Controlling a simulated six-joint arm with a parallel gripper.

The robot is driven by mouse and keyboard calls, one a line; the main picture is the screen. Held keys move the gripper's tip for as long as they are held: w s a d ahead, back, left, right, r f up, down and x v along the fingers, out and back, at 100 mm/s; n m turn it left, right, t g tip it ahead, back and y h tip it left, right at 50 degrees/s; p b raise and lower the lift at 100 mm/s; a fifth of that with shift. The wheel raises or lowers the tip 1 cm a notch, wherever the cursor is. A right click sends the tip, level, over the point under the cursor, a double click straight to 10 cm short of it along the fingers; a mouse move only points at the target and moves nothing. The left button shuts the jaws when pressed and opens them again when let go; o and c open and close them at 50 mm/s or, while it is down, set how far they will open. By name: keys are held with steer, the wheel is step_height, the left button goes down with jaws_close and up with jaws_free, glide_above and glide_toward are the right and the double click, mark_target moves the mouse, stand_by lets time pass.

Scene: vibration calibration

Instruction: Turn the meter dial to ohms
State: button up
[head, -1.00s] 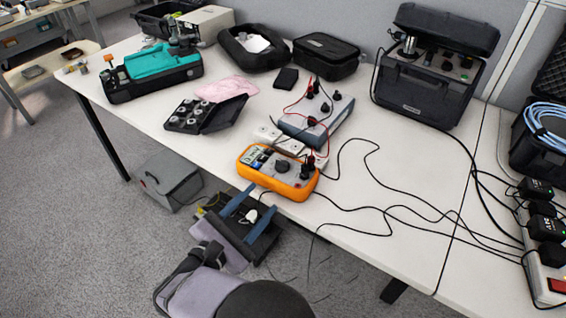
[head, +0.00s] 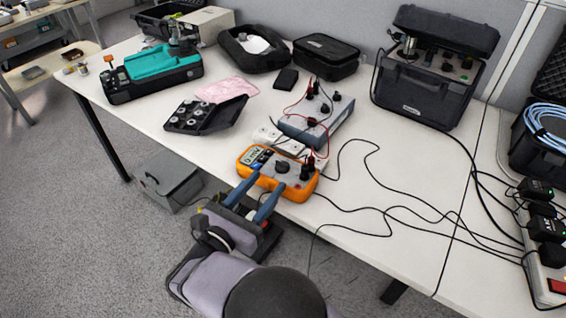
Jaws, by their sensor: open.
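The orange meter (head: 297,189) lies near the front edge of the white table. Its display is at its upper left, and its dark round dial (head: 281,167) is on its face; the dial's setting is too small to read. Dark plugs with red and black leads stand at the meter's right end. My gripper (head: 258,192) is open, its two blue fingers apart and pointing at the meter's front left side. The fingertips overlap the meter's near edge in the picture; I cannot tell whether they touch it. Nothing shows between the fingers.
A black tray of round parts (head: 200,115) lies to the left. Black cables cross the table (head: 400,170) to the right. A grey case (head: 165,180) stands on the floor.

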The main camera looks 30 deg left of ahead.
mark_target(281, 166)
steer(key=w, duration=0.8)
steer(key=shift+w+a, duration=0.3)
steer(key=shift+w, duration=0.1)
steer(key=c, duration=1)
